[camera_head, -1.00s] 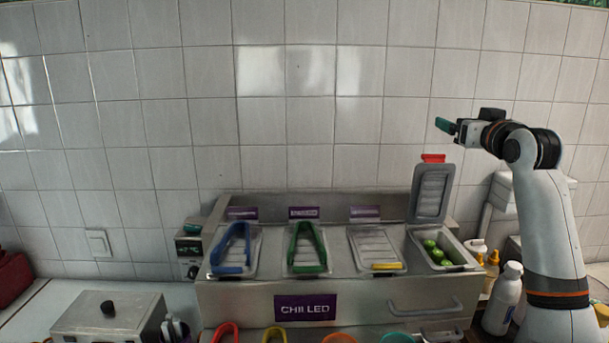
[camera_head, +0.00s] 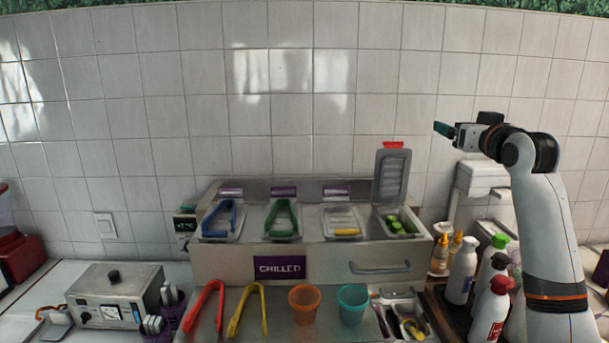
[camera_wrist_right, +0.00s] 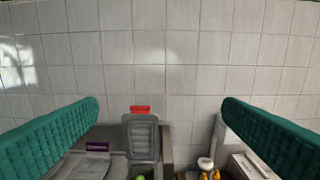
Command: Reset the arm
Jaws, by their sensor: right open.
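My right arm comes in from the right in the head view and is raised above the counter. Its gripper (camera_head: 440,130) points left toward the tiled wall, higher than the chilled unit. In the right wrist view its two green fingers (camera_wrist_right: 160,135) stand wide apart with nothing between them. The gripper is open and empty. Beyond the fingers, the wrist view shows the raised grey lid (camera_wrist_right: 143,138) with its red handle. My left arm and gripper are not in view.
The chilled unit (camera_head: 320,264) has one lid (camera_head: 392,175) up over green pieces (camera_head: 400,226). Blue and green tongs lie on other lids. Red tongs (camera_head: 205,306), yellow tongs (camera_head: 247,308), an orange cup (camera_head: 304,303) and a teal cup (camera_head: 352,304) stand in front. Bottles (camera_head: 461,270) crowd beside my arm.

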